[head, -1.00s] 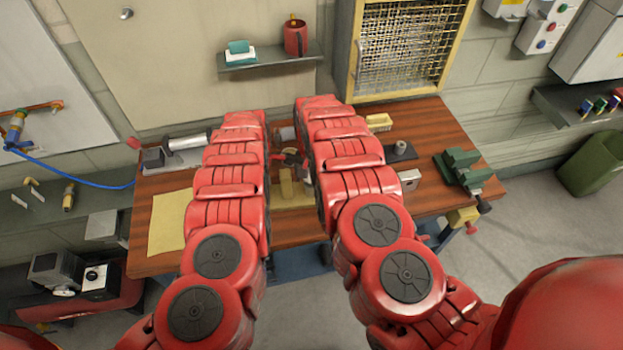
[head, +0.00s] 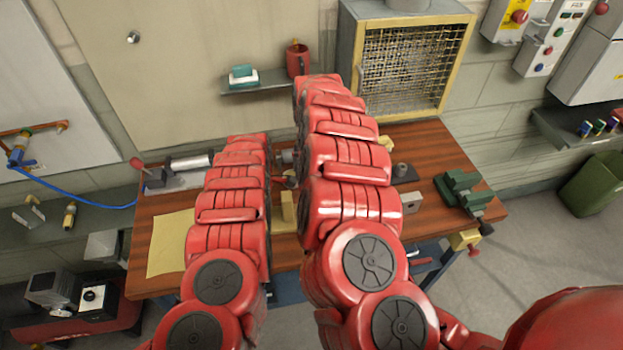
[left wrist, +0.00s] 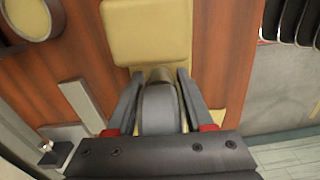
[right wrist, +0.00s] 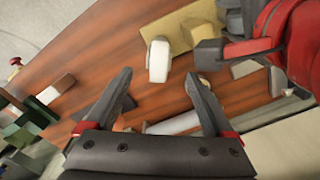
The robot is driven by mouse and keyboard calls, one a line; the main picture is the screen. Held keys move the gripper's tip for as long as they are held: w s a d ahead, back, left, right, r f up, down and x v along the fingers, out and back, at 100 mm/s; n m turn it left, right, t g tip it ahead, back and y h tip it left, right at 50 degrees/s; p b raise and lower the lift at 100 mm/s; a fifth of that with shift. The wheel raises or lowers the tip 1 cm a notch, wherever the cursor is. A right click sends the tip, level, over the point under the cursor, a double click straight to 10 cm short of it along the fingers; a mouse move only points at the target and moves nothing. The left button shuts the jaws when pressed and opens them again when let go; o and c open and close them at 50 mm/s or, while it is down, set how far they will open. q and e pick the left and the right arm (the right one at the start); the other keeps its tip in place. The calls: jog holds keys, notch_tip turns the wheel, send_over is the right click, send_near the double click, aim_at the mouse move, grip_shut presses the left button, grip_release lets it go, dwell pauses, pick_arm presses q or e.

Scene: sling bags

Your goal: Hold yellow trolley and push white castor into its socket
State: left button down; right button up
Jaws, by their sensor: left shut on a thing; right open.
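The yellow trolley (left wrist: 147,32) shows as a pale yellow body just beyond my left fingertips in the left wrist view. My left gripper (left wrist: 159,78) is shut on a rounded grey-tan piece at its near edge, seemingly part of the trolley. In the right wrist view the trolley (right wrist: 183,27) lies beside my left gripper (right wrist: 215,38), partly hidden. The white castor (right wrist: 158,61) is next to the trolley there; I cannot tell whether they touch. My right gripper (right wrist: 160,78) is open and empty, with the castor beyond its fingertips. In the head view my arms hide most of this.
A green vise (head: 463,187) stands at the bench's right end. A grey block (head: 411,202) lies left of it. A yellow sheet (head: 170,245) covers the left front of the wooden bench (head: 440,147). A mesh-fronted cabinet (head: 412,70) stands behind.

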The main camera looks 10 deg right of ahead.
jog(key=shift+d+r, duration=0.1)
pick_arm(q)
jog(key=shift+c, duration=1)
grip_release()
